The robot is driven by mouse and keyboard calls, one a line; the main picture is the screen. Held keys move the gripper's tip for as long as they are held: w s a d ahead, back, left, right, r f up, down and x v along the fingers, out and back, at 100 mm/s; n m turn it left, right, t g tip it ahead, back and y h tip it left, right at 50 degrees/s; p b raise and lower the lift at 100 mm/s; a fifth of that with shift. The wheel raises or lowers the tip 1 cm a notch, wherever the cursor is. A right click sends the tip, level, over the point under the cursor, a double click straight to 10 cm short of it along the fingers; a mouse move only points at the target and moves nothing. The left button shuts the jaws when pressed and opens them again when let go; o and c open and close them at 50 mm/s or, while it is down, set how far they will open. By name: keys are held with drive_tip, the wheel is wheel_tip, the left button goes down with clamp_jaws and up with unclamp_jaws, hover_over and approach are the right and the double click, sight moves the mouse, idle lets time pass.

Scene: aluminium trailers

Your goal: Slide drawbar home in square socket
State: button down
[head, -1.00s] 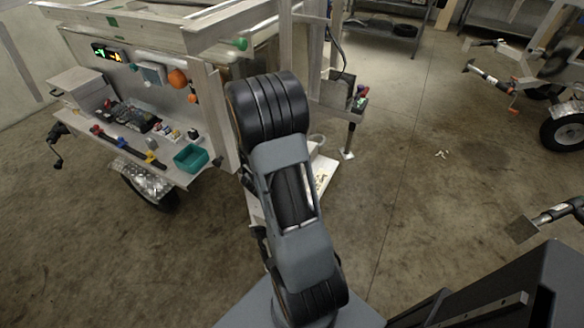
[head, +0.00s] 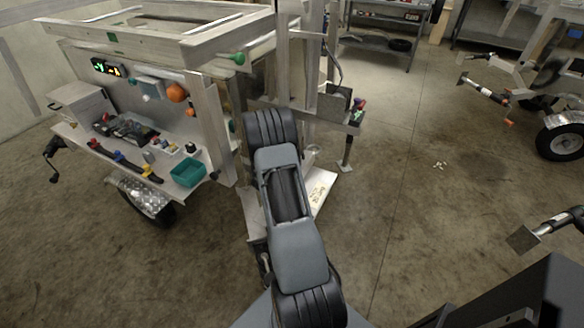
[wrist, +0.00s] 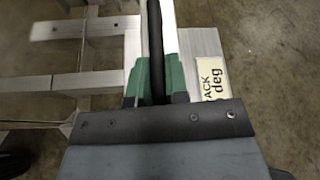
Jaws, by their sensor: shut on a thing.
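In the wrist view the green fingers of my gripper (wrist: 156,82) are closed around a narrow dark bar (wrist: 156,45) that runs up and out of the picture. I take this bar to be part of the drawbar, but its ends are out of sight. A pale metal strip (wrist: 169,28) runs beside it. In the head view my own arm hides the gripper and what it holds. A horizontal metal beam (head: 338,120) shows behind my arm, near an upright leg with a foot. I cannot make out the square socket in either view.
A metal plate with a label (wrist: 208,78) lies right of the fingers, and metal framework (wrist: 85,82) lies left. The trailer's side shelf (head: 128,160) holds tools and a teal bin (head: 187,172). Another trailer wheel (head: 562,137) stands at the right. The floor between is mostly clear.

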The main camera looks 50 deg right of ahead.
drive_tip(key=shift+w+d+f, duration=0.15)
drive_tip(key=shift+f, duration=0.35)
drive_tip(key=shift+w+d+f, duration=0.15)
drive_tip(key=shift+f, duration=1.05)
drive_tip(key=c, duration=1.1)
unclamp_jaws()
drive_tip(key=shift+s, duration=0.1)
drive_tip(key=shift+f, duration=0.1)
